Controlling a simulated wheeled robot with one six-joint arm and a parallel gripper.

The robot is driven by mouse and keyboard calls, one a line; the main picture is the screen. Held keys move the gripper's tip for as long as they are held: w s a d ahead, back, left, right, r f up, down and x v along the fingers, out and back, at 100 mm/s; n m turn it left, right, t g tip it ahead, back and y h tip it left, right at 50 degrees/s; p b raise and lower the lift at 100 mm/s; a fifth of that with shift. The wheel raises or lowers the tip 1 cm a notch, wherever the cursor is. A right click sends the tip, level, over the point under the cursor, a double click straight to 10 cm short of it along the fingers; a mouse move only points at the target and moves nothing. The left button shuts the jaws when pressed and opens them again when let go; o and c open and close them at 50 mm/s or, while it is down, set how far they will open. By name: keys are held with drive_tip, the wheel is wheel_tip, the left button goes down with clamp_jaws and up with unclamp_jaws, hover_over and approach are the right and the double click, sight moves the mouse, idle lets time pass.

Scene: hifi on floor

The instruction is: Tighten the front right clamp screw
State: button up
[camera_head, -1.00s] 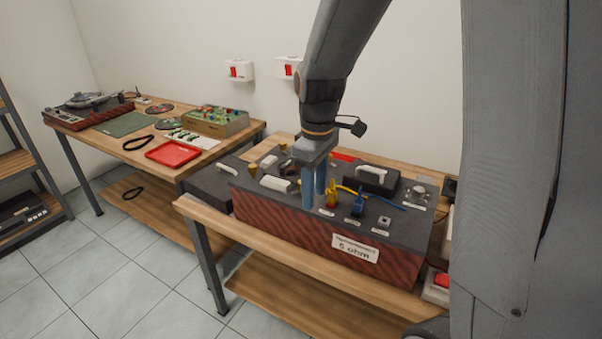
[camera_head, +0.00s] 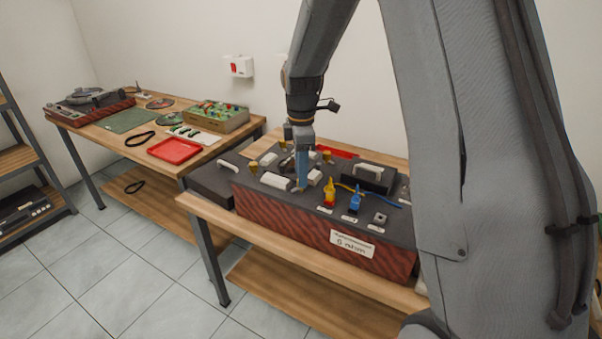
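The dark-topped unit (camera_head: 387,259) with a striped red-brown front and a "5 ohm" label stands on the right bench. Brass-coloured clamp screws show on its left part: one at the front left (camera_head: 254,169), one at the back left (camera_head: 282,146) and one at the back right (camera_head: 327,156). My gripper (camera_head: 301,186) points straight down at the front right of this group. Its blue fingers overlap in this view, so their gap is hidden. A small yellowish bit shows at the fingertips; the front right screw is mostly hidden there, and I cannot tell whether the fingers touch it.
White blocks (camera_head: 276,181) lie close around my fingers. A yellow plug (camera_head: 329,193) and a blue plug (camera_head: 354,200) stand just to the right, with cables. A dark meter box with a white handle (camera_head: 374,172) is behind them. The left bench holds a red tray (camera_head: 174,150).

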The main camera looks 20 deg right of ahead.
drive_tip(key=shift+f, duration=0.8)
clamp_jaws()
